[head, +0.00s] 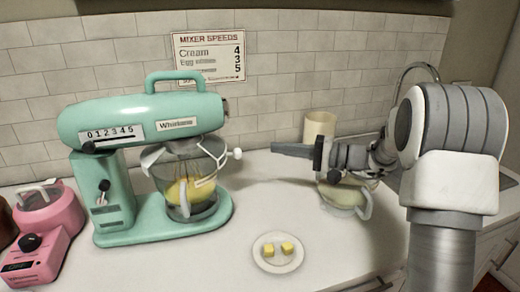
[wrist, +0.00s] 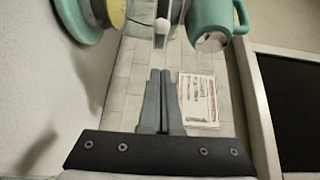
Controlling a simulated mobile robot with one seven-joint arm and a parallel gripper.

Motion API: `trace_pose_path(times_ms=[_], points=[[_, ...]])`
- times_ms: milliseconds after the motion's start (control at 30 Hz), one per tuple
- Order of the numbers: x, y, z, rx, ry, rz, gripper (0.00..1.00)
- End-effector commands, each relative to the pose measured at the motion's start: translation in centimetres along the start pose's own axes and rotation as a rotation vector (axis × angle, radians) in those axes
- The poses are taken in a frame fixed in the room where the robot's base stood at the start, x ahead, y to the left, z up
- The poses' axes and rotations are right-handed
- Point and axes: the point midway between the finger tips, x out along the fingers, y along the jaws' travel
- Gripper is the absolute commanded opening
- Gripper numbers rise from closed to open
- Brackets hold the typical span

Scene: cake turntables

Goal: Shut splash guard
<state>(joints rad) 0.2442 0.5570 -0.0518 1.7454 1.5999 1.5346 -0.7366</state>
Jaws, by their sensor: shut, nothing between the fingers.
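A teal stand mixer (head: 140,118) stands at the left of the counter, its head down over a clear bowl (head: 172,200) with yellow contents and a whisk. The splash guard (head: 205,155) is a clear and white piece around the bowl's top. Its white round knob (head: 237,153) sticks out to the right. How far the guard is open I cannot tell. My gripper (head: 274,149) is shut and empty, right of the knob and apart from it. In the wrist view the closed fingers (wrist: 160,74) point toward the knob (wrist: 161,26) and the mixer head (wrist: 208,20).
A plate (head: 259,262) with yellow cubes lies front centre. A bowl with a handle (head: 345,196) stands below my arm, and a cream canister (head: 319,128) behind it. A pink appliance (head: 45,230) is far left. A mixer speeds sign (head: 209,54) hangs on the tiled wall. Counter between mixer and plate is clear.

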Motion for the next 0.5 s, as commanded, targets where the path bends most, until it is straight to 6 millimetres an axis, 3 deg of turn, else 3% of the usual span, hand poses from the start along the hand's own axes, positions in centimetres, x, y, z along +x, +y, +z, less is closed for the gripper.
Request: trace_pose_path(times_ms=[267, 500], points=[[1.0, 0.3, -1.0, -0.004, 0.018, -0.036, 0.0], [5.7, 0.2, -1.0, -0.003, 0.014, -0.034, 0.0]])
